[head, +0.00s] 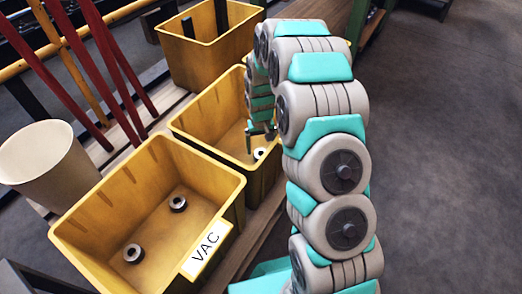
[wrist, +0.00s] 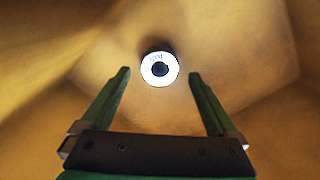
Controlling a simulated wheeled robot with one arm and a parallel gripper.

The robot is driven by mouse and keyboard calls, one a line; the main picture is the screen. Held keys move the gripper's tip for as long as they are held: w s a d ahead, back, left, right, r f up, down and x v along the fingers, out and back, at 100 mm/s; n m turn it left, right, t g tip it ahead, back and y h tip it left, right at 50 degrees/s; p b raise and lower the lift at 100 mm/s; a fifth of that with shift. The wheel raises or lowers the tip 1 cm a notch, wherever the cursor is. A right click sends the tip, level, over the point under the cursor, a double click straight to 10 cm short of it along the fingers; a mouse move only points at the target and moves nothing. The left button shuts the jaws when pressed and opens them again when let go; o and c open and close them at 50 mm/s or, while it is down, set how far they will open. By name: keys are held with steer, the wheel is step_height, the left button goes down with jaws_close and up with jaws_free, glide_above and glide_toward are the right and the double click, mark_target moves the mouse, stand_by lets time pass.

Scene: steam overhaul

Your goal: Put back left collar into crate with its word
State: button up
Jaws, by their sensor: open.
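A collar (head: 260,153) with a pale top face lies on the floor of the middle yellow crate (head: 187,130). It also shows in the wrist view (wrist: 160,69), with a dark centre hole and small lettering on its white face that I cannot read for certain. My gripper (head: 258,132) is inside that crate, above the collar. In the wrist view my gripper (wrist: 162,75) is open, its green fingers apart on either side and the collar between and beyond the tips. The near yellow crate (head: 95,195) has a label reading VAC (head: 206,246).
Two dark collars (head: 178,203) and (head: 133,253) lie in the near crate. Another yellow crate (head: 200,75) stands at the back with dark upright pieces inside. A cream bucket (head: 45,165) and red bars (head: 95,70) are at left. Grey floor at right is open.

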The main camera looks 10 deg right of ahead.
step_height(320, 180, up, 9)
steer(key=shift+p, duration=0.4)
